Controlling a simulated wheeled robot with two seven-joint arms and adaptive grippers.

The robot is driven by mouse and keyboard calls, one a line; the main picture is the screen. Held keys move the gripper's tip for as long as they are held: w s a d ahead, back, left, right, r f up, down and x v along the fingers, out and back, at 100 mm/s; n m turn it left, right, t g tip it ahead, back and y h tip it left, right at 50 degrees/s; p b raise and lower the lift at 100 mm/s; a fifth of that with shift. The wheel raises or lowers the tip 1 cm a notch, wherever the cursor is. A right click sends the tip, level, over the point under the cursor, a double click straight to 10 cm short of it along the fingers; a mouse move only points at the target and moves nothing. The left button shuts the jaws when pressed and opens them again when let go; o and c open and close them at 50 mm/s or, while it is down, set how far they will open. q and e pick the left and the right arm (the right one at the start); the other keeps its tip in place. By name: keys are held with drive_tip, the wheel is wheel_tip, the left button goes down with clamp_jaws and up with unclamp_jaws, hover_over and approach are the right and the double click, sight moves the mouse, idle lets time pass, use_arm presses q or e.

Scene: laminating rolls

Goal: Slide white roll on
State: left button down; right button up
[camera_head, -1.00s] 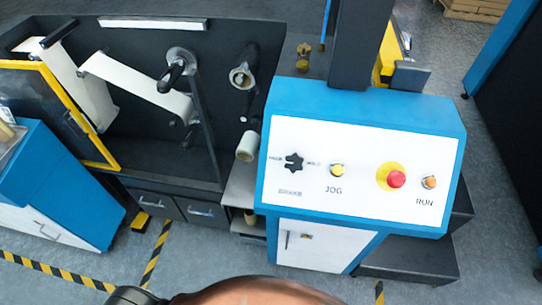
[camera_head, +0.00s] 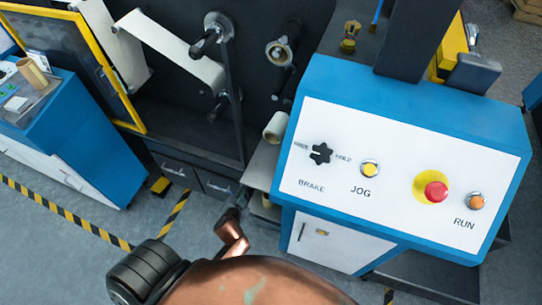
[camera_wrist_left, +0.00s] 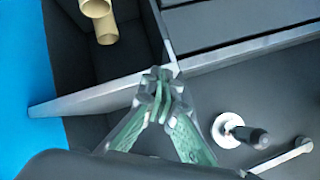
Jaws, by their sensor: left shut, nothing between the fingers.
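A small off-white roll (camera_head: 276,127) lies at the edge of the grey shelf beside the control console in the head view. Above it, a spindle with a round end (camera_head: 279,52) sticks out from the dark machine panel. In the head view my left arm is at the bottom, and the fingertips are not clear there. My right gripper is not seen.
The blue and white console (camera_head: 400,185) with knobs and a red button fills the right. A white web (camera_head: 170,45) runs across the machine panel. A yellow-framed door (camera_head: 95,50) stands open at left. A black-handled shaft (camera_wrist_left: 240,132) juts out in the wrist view.

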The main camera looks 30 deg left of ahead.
use_arm(q)
drive_tip(key=w+d+r+m+t+y, duration=0.1)
drive_tip(key=w+r+t, duration=0.2)
drive_tip(key=r, duration=0.5)
drive_tip(key=w+d+r+t, duration=0.1)
drive_tip(key=w+r+t, duration=0.15)
drive_tip(key=r, duration=0.65)
drive_tip(key=w+d+r+m+t+h, duration=0.2)
drive_tip(key=w+d+r+m, duration=0.2)
drive_tip(key=w+d, duration=0.1)
drive_tip(key=x, duration=0.7)
drive_tip(key=shift+p, duration=0.35)
drive_tip(key=shift+w+f, duration=0.1)
drive_tip(key=shift+f, duration=0.05)
